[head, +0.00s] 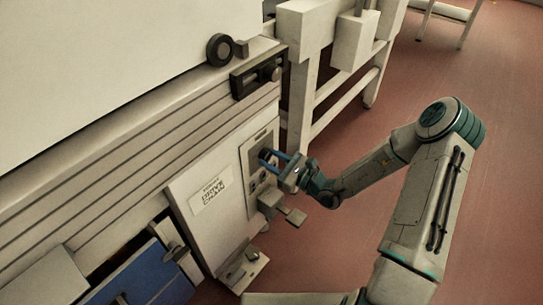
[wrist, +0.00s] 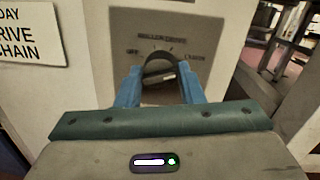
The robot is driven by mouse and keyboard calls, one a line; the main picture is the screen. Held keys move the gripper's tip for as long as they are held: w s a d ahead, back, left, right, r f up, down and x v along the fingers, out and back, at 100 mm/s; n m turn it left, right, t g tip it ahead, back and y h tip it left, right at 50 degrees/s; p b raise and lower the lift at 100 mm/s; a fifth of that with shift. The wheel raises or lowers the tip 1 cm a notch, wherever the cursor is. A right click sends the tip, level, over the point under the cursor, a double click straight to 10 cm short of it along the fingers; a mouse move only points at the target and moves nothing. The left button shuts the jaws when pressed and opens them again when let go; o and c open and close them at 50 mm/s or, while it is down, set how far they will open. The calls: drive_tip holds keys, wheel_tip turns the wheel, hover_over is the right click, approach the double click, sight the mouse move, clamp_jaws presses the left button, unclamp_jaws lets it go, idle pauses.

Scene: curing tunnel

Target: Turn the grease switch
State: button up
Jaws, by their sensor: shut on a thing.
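The grease switch (wrist: 159,60) is a dark round knob on a grey-brown panel (wrist: 205,28). In the wrist view it sits under a curved scale with small lettering; "OFF" seems to stand at its left, and the right-hand word is hard to read. My gripper (wrist: 160,82) has its two blue fingers on either side of the knob, shut on it. In the head view my gripper (head: 274,157) reaches from the right to the panel (head: 255,145) on the white cabinet, and the fingers hide most of the knob.
The white cabinet (head: 210,235) carries a "drive chain" label (head: 211,192). A grey box (head: 290,215) juts out below my gripper. A blue panel (head: 140,280) is at lower left. A white frame (head: 305,95) stands behind.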

drive_tip(key=shift+w+d, duration=0.1)
idle(0.3)
drive_tip(key=o, duration=0.9)
drive_tip(key=shift+o, duration=0.2)
drive_tip(key=p+v, duration=0.2)
drive_tip(key=v, duration=1.1)
drive_tip(key=shift+s+d, duration=0.25)
drive_tip(key=shift+d, duration=0.05)
drive_tip(key=shift+p, duration=0.3)
